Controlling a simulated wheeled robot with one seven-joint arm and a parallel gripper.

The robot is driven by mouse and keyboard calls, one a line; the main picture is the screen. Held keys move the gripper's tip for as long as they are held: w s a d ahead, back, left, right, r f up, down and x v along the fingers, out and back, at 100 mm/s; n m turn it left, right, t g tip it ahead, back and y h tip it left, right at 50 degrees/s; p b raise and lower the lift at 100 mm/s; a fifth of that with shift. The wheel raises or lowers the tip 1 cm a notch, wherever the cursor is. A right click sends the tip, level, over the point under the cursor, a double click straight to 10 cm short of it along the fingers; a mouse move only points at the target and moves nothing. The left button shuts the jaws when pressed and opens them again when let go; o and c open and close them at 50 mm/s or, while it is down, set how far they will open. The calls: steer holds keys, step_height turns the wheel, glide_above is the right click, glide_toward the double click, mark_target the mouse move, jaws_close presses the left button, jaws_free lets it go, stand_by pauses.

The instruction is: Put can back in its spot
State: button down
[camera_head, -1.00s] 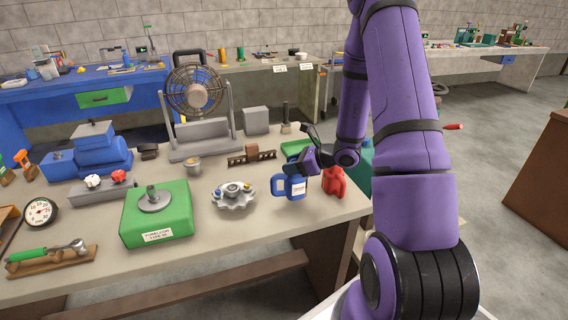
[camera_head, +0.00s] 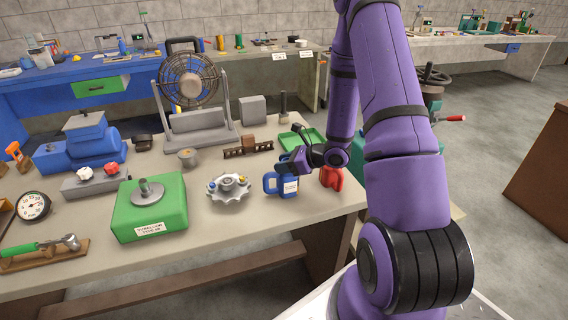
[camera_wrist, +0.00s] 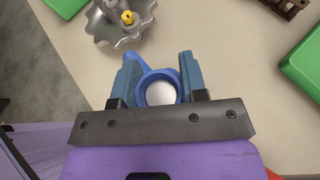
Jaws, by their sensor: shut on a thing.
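The blue can (camera_head: 284,189) with a white label and a handle is near the front right of the workbench, upright. My gripper (camera_head: 289,165) reaches it from the right and above. In the wrist view, my gripper's two blue fingers (camera_wrist: 158,63) stand on either side of the can's round blue rim (camera_wrist: 157,73), which has a pale centre. The gripper is shut on the can. Whether the can's base touches the bench cannot be told. The far side of the can is hidden.
A red container (camera_head: 332,179) stands just right of the can. A scalloped metal dish (camera_head: 228,194) is to its left, then a green box (camera_head: 150,208). A green tray (camera_head: 313,137) lies behind. The bench's front edge is close, with bare top before the dish.

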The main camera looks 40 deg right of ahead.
steer(key=c, duration=0.7)
jaws_free()
steer(key=shift+f, duration=0.15)
steer(key=shift+o, duration=0.2)
steer(key=shift+s+d+r, duration=0.1)
steer(key=shift+r, duration=0.15)
steer(key=v, duration=1.1)
steer(key=s+a+r+n+g+y, duration=0.1)
steer(key=s+a+r+n+g, duration=0.25)
steer(key=a+r+n, duration=0.4)
steer(key=s+a+r+n+g, duration=0.2)
steer(key=a+r+n+g, duration=0.2)
steer(key=a+r+n, duration=0.4)
steer(key=s+a+r+n+t+h, duration=0.3)
steer(key=s+r+n+h, duration=0.5)
steer(key=s+r+n, duration=0.5)
steer(key=shift+s+r+h, duration=0.4)
steer(key=shift+s+r, duration=0.15)
